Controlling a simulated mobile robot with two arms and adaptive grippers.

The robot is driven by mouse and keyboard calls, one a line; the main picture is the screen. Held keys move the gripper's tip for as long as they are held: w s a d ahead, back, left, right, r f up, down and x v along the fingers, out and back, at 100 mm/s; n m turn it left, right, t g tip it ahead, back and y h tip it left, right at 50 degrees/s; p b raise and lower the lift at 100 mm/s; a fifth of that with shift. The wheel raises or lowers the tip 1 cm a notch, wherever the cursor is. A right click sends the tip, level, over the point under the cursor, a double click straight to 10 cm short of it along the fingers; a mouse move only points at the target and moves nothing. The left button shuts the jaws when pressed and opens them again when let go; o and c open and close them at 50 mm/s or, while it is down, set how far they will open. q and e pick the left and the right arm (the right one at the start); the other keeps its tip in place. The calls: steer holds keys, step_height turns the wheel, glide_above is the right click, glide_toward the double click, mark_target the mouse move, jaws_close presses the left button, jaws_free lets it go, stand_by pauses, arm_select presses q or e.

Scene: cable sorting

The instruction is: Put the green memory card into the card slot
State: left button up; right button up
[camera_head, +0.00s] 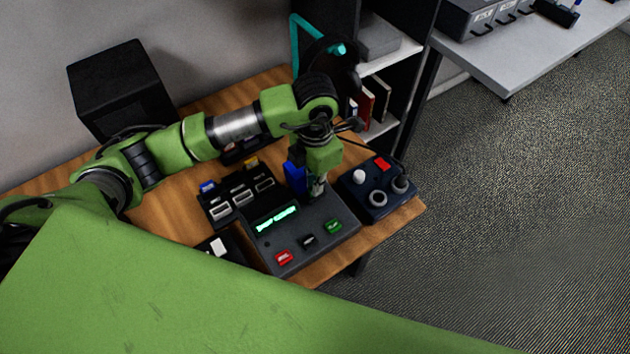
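My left gripper (318,188) points down at the back edge of a dark console (300,255) with a lit green display (277,219). Its fingertips are small and partly hidden, so I cannot tell whether they are open or shut, or hold anything. A blue piece (295,175) shows just left of the gripper; I cannot tell what it belongs to. I cannot make out the green memory card or a card slot for certain. A green button-like piece (333,226) sits on the console's front right. My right gripper is not in view.
A dark holder (238,199) with pale-framed parts stands left of the console, with small blue and yellow pieces behind. A dark blue box with knobs (378,190) is at the right. A black box (121,88) stands at the back left. The wooden table (165,218) ends at the right.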

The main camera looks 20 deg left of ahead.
arm_select(q)
steer(key=o, duration=0.3)
steer(key=shift+o, duration=0.2)
steer(key=shift+r, duration=0.1)
steer(key=shift+o, duration=1.1)
steer(key=shift+a, duration=0.1)
steer(key=shift+w+r, duration=0.1)
steer(key=shift+o, duration=0.8)
steer(key=shift+r+p, duration=0.4)
steer(key=shift+r, duration=0.1)
steer(key=shift+a+r+p, duration=0.1)
steer(key=shift+r+p, duration=0.45)
steer(key=shift+r, duration=0.25)
steer(key=shift+d+r+p, duration=0.2)
steer(key=shift+r+p, duration=0.9)
steer(key=shift+r, duration=0.95)
